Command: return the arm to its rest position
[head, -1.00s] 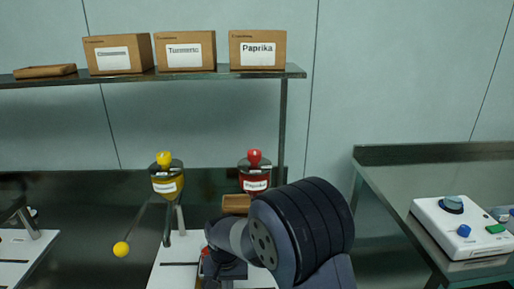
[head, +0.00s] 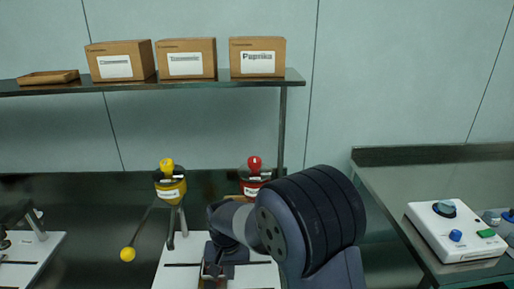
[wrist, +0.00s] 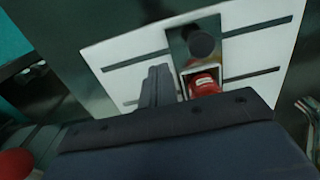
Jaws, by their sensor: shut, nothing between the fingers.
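My arm fills the lower middle of the head view, and my gripper (head: 212,270) points down in front of the white board (head: 178,262). In the wrist view my gripper (wrist: 158,85) shows as a dark narrow pair of fingers, shut with nothing between them. It is over the white board (wrist: 125,50), beside a red item (wrist: 205,84) in a small frame. I cannot tell how far above the board it is.
Yellow (head: 170,188) and red-topped (head: 254,168) hoppers stand behind my arm; the red one is partly hidden. Boxes, including one labelled Paprika (head: 257,57), sit on a shelf (head: 150,83). A control box (head: 455,232) is on the right table (head: 400,185).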

